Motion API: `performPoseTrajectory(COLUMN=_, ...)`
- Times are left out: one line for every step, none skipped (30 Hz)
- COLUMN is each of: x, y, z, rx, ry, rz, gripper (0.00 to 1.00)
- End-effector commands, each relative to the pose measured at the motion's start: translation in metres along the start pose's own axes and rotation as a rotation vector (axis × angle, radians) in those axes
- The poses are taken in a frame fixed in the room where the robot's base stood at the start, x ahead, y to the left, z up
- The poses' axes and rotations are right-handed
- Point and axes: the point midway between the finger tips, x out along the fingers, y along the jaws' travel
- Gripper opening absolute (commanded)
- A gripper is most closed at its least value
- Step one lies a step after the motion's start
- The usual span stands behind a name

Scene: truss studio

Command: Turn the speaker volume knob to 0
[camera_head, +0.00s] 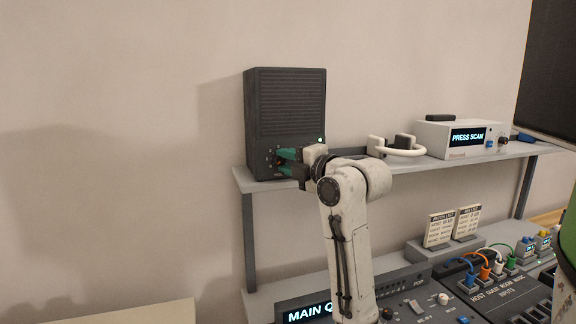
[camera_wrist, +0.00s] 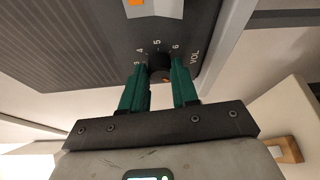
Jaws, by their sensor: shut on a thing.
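The dark speaker (camera_head: 286,108) stands on the left end of the grey shelf. Its front has a ribbed grille and a small green light at the lower right. My gripper (camera_head: 281,162), with green fingers, reaches the lower front of the speaker. In the wrist view, the black round volume knob (camera_wrist: 159,62) sits between the two fingertips (camera_wrist: 158,78), and my gripper is shut on it. The printed numbers 3, 4, 5 and 6 and the letters VOL show around the knob. The rest of the scale is hidden, and I cannot make out the knob's pointer.
The grey shelf (camera_head: 345,165) also holds a white-handled item (camera_head: 400,148) and a white box (camera_head: 462,138) reading PRESS SCAN. Below are a mixing console (camera_head: 420,300), two printed cards (camera_head: 453,226) and coloured cables (camera_head: 485,262). The wall left of the speaker is clear.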

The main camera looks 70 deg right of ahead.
Motion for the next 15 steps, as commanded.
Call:
performPoseTrajectory(x=0.0006, y=-0.0008, z=0.0001, rx=-0.020, ry=0.000, rz=-0.011, gripper=0.00)
performPoseTrajectory(x=0.0007, y=-0.0007, z=-0.0001, rx=-0.033, ry=0.000, rz=-0.016, gripper=0.00)
performPoseTrajectory(x=0.0007, y=-0.0004, z=-0.0002, rx=-0.046, ry=0.000, rz=-0.022, gripper=0.00)
performPoseTrajectory(x=0.0007, y=-0.0002, z=-0.0002, rx=-0.055, ry=0.000, rz=-0.025, gripper=0.00)
performPoseTrajectory(x=0.0007, y=-0.0001, z=-0.0002, rx=-0.064, ry=0.000, rz=-0.029, gripper=0.00)
performPoseTrajectory(x=0.0007, y=-0.0001, z=-0.0001, rx=-0.074, ry=0.000, rz=-0.033, gripper=0.00)
performPoseTrajectory(x=0.0007, y=-0.0001, z=0.0000, rx=-0.080, ry=0.000, rz=-0.036, gripper=0.00)
performPoseTrajectory(x=0.0007, y=-0.0002, z=0.0000, rx=-0.085, ry=0.000, rz=-0.039, gripper=0.00)
performPoseTrajectory(x=0.0007, y=-0.0002, z=0.0000, rx=-0.091, ry=0.000, rz=-0.041, gripper=0.00)
performPoseTrajectory(x=0.0007, y=-0.0002, z=0.0001, rx=-0.094, ry=0.000, rz=-0.043, gripper=0.00)
performPoseTrajectory(x=0.0007, y=-0.0002, z=0.0001, rx=-0.097, ry=0.000, rz=-0.044, gripper=0.00)
performPoseTrajectory(x=0.0007, y=-0.0002, z=0.0000, rx=-0.100, ry=0.000, rz=-0.045, gripper=0.00)
performPoseTrajectory(x=0.0007, y=-0.0002, z=0.0001, rx=-0.102, ry=0.000, rz=-0.046, gripper=0.00)
performPoseTrajectory(x=0.0007, y=-0.0002, z=0.0000, rx=-0.103, ry=0.000, rz=-0.047, gripper=0.00)
performPoseTrajectory(x=0.0007, y=-0.0002, z=0.0000, rx=-0.104, ry=0.000, rz=-0.047, gripper=0.00)
